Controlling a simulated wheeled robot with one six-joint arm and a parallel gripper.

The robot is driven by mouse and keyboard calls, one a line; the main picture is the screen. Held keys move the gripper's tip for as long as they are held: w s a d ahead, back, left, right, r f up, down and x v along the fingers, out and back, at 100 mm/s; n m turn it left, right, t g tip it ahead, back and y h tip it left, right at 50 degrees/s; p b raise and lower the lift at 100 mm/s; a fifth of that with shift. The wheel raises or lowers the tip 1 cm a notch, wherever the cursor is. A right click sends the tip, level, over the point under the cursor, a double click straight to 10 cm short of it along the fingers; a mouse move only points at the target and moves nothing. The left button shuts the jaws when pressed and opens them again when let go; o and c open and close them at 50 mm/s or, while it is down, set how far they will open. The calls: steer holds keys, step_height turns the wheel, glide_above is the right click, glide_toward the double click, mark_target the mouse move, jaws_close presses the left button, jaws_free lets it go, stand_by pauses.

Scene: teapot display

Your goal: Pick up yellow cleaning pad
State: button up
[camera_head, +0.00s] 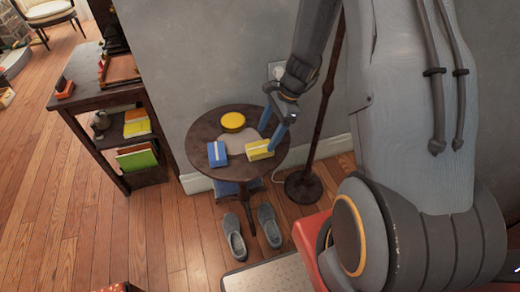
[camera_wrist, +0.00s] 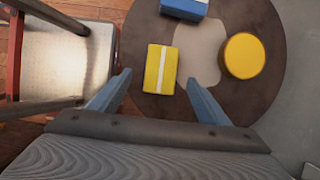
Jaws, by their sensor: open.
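A yellow rectangular pad with a white stripe (camera_head: 259,150) lies on the right side of a small round dark table (camera_head: 200,132). In the wrist view the yellow pad (camera_wrist: 155,75) lies between the two blue fingertips, near the left one. My gripper (camera_head: 267,139) is open and empty, with its fingers pointing down over the pad. It also shows in the wrist view (camera_wrist: 159,77). I cannot tell how high the fingertips are above the pad.
A blue pad with a white stripe (camera_head: 217,154) and a round yellow object (camera_head: 233,121) share the table. A shelf (camera_head: 95,118) stands left, and a floor-lamp pole (camera_head: 322,115) stands close on the right. Grey shoes (camera_head: 269,225) are on the floor below.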

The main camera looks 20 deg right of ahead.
mark_target(261, 147)
steer(key=shift+p+x, duration=0.35)
steer(key=shift+x, duration=2.65)
steer(key=shift+d, duration=0.1)
steer(key=c, duration=1.2)
steer(key=shift+c, duration=0.2)
steer(key=shift+w, duration=0.1)
step_height(261, 147, up, 10)
